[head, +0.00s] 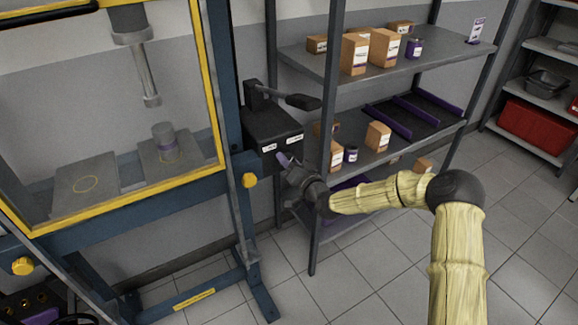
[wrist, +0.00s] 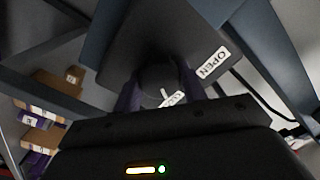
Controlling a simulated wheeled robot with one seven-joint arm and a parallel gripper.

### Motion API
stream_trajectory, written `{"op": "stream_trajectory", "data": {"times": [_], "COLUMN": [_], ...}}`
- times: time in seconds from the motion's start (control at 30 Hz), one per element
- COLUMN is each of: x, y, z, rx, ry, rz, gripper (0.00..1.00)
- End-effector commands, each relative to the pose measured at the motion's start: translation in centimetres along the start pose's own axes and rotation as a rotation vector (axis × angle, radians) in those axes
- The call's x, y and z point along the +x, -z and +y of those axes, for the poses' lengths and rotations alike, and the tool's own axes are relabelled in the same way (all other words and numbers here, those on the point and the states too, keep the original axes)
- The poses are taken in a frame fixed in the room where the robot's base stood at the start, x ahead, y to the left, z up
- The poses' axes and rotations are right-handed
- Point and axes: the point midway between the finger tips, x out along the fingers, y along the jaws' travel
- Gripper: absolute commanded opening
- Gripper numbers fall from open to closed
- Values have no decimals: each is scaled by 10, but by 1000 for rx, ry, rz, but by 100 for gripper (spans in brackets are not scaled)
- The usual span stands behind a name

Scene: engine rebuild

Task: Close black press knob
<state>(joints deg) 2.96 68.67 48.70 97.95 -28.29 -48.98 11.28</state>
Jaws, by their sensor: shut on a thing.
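The black press knob (wrist: 158,78) is a round dark knob on the face of a black box. It shows in the wrist view between my purple gripper fingers (wrist: 160,88), which are shut on it. A white label reading OPEN (wrist: 213,63) is to its right, and a second white label is partly hidden just below the knob. In the head view my gripper (head: 283,159) reaches the front face of the black box (head: 268,128) on the press's right side. The knob itself cannot be made out there.
The blue press frame (head: 225,90) with its yellow-edged guard (head: 210,75) stands left of the box. A black lever (head: 290,98) sticks out above it. A grey shelf post (head: 325,130) and shelves with cartons stand close on the right. Open tiled floor lies further right.

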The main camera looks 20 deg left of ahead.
Motion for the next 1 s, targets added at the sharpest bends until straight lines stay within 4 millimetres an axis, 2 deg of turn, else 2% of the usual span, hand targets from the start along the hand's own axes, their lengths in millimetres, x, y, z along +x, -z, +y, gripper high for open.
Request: {"op": "stream_trajectory", "data": {"times": [0.23,0.67,0.7,0.77,1.0], "x": [0,0,0,0,0], "y": [0,0,0,0,0], "z": [1,1,1,1,1], "rx": [72,83,82,82,80], "ry": [-2,-2,-2,-2,-1], "rz": [0,0,0,0,0], "gripper": [19,19,49,61,63]}}
